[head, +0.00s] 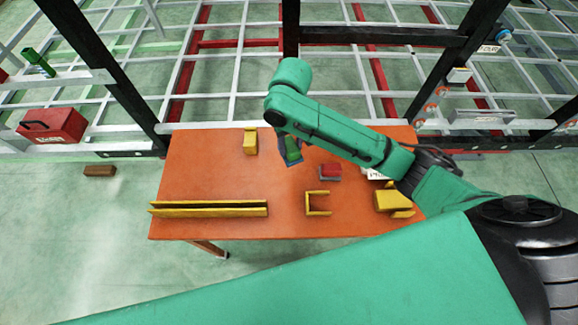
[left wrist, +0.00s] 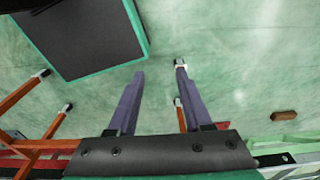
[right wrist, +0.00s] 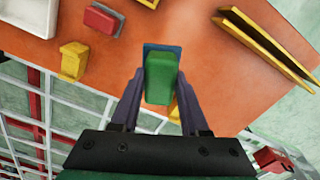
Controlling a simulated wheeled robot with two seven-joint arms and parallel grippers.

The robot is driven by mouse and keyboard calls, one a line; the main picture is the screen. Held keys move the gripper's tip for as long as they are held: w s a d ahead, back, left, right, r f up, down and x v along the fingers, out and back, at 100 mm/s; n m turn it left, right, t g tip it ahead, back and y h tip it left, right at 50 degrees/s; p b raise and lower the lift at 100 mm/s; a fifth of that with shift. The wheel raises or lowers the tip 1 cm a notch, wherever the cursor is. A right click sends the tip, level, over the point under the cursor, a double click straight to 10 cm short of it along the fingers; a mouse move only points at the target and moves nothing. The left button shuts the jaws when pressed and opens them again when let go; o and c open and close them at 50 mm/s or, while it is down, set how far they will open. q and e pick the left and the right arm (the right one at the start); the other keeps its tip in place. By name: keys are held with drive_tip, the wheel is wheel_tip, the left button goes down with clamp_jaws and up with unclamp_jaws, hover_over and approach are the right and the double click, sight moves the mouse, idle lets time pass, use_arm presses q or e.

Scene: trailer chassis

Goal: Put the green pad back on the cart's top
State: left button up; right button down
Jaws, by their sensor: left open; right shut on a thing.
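The green pad (right wrist: 160,76) is between the fingers of my right gripper (right wrist: 160,88), which is shut on it. A flat blue piece (right wrist: 163,47) shows behind the pad's far end; whether it is joined to the pad I cannot tell. In the head view the green pad (head: 292,150) is over the back middle of the orange cart top (head: 225,175), below my right arm. Whether it touches the top is not clear. My left gripper (left wrist: 157,72) is open and empty above the green floor in the left wrist view, away from the cart top.
On the top are a red block (head: 330,170), a yellow block (head: 250,141), a long yellow channel (head: 208,209), a yellow U-shaped holder (head: 317,203) and yellow pieces (head: 393,201) at right. The trailer frame (head: 230,120) runs behind. A red toolbox (head: 52,126) stands left.

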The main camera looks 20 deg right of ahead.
sight(292, 157)
drive_tip(key=f, duration=0.5)
drive_tip(key=shift+s+f, duration=0.2)
drive_tip(key=shift+s, duration=0.1)
drive_tip(key=f, duration=0.8)
drive_tip(key=shift+w+f+p, duration=0.15)
drive_tip(key=shift+w+p, duration=0.25)
drive_tip(key=shift+f, duration=0.1)
drive_tip(key=shift+c, duration=2.1)
unclamp_jaws()
use_arm(q)
drive_tip(key=shift+d+r, duration=0.1)
drive_tip(key=shift+r, duration=0.5)
use_arm(e)
wheel_tip(292, 157, up, 12)
drive_tip(key=shift+f+b, duration=0.1)
drive_tip(key=shift+b, duration=0.75)
drive_tip(key=shift+r, duration=0.2)
use_arm(q)
drive_tip(key=shift+f, duration=0.75)
